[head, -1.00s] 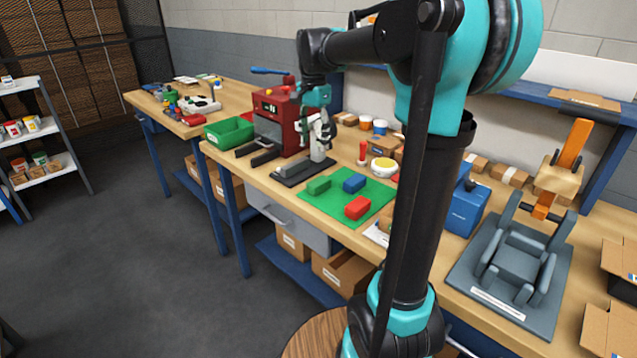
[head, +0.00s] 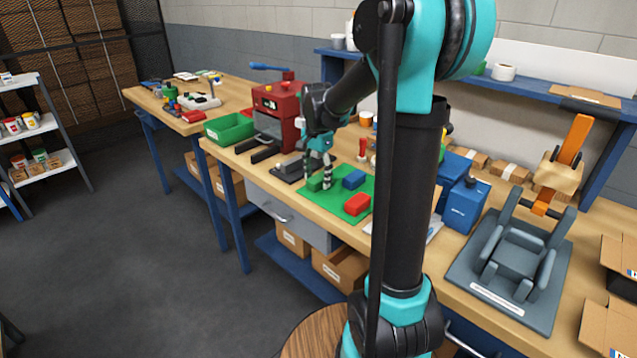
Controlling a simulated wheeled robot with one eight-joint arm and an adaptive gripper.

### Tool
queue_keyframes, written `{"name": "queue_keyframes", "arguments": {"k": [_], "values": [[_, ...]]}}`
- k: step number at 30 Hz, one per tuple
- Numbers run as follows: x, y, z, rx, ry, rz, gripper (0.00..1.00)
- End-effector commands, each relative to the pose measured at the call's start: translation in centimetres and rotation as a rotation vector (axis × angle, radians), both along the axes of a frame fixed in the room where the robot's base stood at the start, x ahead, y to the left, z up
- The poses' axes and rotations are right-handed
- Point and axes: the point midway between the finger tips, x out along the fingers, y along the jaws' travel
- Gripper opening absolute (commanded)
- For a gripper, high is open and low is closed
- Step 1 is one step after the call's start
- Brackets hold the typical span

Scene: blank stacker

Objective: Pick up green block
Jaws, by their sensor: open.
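The green block (head: 314,183) lies on the left part of a green mat (head: 337,199) on the workbench. My gripper (head: 322,184) points down at the block, its fingers low beside it and partly in front of it. The jaws are open. I cannot tell from this view whether the fingers straddle or touch the block. A blue block (head: 353,179) lies on the mat right of the gripper. A red block (head: 357,204) lies nearer the mat's front edge.
A red machine (head: 277,113) stands just behind and left of my gripper, with a dark base plate (head: 285,168) close by. A green bin (head: 229,130) is further left. Blue boxes (head: 462,200) and a grey fixture (head: 515,255) stand right of my arm.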

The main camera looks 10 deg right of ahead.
Motion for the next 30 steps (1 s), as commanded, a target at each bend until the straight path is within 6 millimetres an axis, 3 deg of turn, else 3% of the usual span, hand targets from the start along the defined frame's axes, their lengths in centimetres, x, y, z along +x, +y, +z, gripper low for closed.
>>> {"name": "queue_keyframes", "arguments": {"k": [3, 11, 24, 30], "values": [[0.03, 0.02, -0.89, 0.000, 0.000, 0.000, 0.59], [0.01, 0.03, -1.03, 0.000, 0.000, 0.001, 0.57], [0.01, 0.03, -0.99, 0.000, 0.000, 0.001, 0.04], [0.01, 0.03, -0.97, 0.000, 0.000, 0.001, 0.04]]}}
